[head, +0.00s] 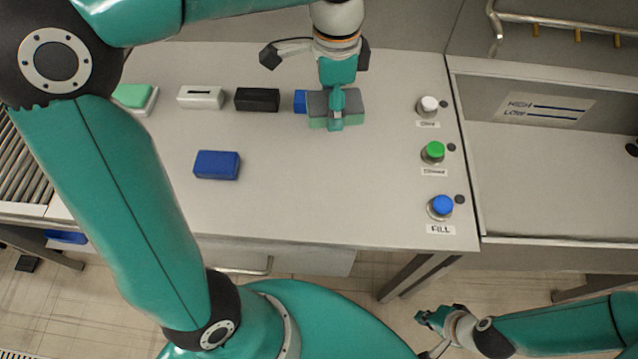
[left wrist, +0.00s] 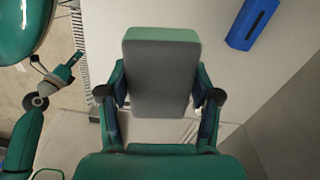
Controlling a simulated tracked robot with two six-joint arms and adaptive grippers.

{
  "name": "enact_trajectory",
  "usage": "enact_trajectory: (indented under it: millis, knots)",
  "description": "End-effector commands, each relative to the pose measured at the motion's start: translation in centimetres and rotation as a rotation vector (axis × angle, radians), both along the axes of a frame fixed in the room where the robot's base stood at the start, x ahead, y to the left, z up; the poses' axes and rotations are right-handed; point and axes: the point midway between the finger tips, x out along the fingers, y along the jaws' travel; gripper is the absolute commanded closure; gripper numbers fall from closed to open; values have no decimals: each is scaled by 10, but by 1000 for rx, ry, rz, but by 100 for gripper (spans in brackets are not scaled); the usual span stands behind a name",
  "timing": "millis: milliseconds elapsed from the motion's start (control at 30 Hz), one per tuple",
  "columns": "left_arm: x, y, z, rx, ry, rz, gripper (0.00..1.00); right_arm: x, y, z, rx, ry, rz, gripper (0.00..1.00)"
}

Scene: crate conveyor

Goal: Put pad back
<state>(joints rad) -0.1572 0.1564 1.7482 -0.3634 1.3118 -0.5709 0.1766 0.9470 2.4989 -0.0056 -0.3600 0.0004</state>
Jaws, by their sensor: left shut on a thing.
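A pad (head: 318,106) with a grey face and a green side is held between the fingers of my left gripper (head: 336,122), over the back right of the table. In the left wrist view the same pad (left wrist: 160,75) sits between both fingers, grey face toward the camera. Whether it touches the table is hard to tell. A blue block (head: 300,101) is partly hidden behind the pad. A green piece on a white base (head: 135,97) lies at the back left. My right gripper (head: 436,320) is low at the front right, away from the table, its jaws unclear.
A white slotted block (head: 200,97) and a black block (head: 257,99) stand along the back. Another blue block (head: 217,165) lies nearer. White (head: 428,105), green (head: 433,151) and blue (head: 440,206) buttons line the right edge. The table's front middle is clear.

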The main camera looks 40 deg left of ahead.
Motion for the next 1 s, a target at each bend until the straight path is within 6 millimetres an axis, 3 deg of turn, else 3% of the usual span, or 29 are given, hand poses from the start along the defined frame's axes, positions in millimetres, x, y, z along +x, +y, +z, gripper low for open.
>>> enact_trajectory:
  millis: [100,267,700,833,1000]
  knots:
    - [-22,5,6,-4,-2,-125,69,0,0,-12,0,0,0,100]
    - [-32,7,-3,-4,5,-187,69,0,0,-14,0,-1,0,100]
    - [-33,7,-112,-5,10,-184,69,0,0,-14,0,-1,0,100]
    - [-32,7,-135,-6,6,-184,69,0,0,-14,0,-1,0,100]
    - [-31,7,-147,-3,3,-183,69,0,0,-15,0,-1,0,100]
